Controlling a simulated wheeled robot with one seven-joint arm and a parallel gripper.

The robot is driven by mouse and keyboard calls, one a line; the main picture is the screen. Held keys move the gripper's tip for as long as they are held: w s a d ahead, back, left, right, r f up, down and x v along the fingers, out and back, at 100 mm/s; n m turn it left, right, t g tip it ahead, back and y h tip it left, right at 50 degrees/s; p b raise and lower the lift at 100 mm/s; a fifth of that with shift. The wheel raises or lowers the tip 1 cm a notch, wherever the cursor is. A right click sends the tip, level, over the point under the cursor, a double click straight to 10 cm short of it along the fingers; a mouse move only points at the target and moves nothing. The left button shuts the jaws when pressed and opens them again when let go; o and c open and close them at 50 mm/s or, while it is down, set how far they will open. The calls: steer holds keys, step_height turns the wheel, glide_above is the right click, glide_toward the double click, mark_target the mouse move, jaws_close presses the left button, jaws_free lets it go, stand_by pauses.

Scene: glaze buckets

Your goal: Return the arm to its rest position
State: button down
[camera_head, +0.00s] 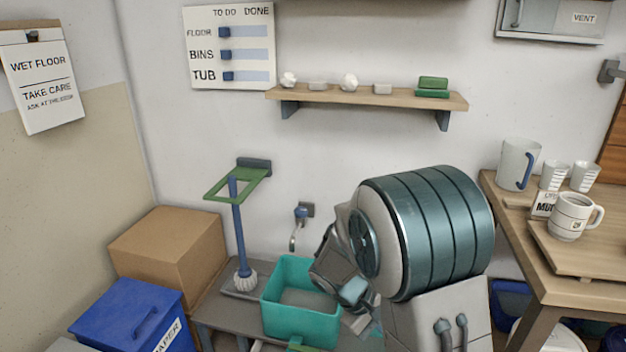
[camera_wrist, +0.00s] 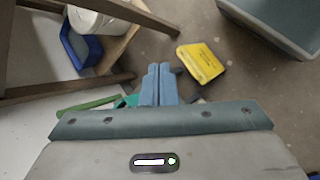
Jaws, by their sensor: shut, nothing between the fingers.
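My arm fills the lower middle right of the head view, folded, with its large teal-banded link in front of the wall and beside the wooden table (camera_head: 535,262). My gripper (camera_wrist: 159,84) shows in the wrist view with its two blue fingers together and nothing between them. It points down over the brown floor (camera_wrist: 245,95). In the head view my arm's lower parts overlap the right side of a teal tub (camera_head: 290,328), and the gripper is hard to make out there.
A long-handled brush (camera_head: 239,235) stands left of the tub, by a cardboard box (camera_head: 170,250) and a blue paper bin (camera_head: 130,315). A mug (camera_head: 570,217) and cups stand on the table. The wrist view shows a yellow object (camera_wrist: 201,63) and a blue bin (camera_wrist: 80,45).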

steer(key=s+r+m+t+y+p, duration=0.1)
steer(key=s+r+p, duration=0.3)
steer(key=r, duration=0.4)
steer(key=s+r+m+t+y+p, duration=0.1)
steer(key=s+r+m+y+p, duration=0.2)
steer(key=r, duration=0.6)
steer(key=s+a+r+m+t+y+p, duration=0.1)
steer(key=s+r+m+y+p, duration=0.2)
steer(key=s+r+p, duration=0.2)
step_height(320, 180, up, 4)
steer(key=shift+s+f+t+y, duration=0.15)
steer(key=shift+s+t+y, duration=0.2)
steer(key=shift+s, duration=0.7)
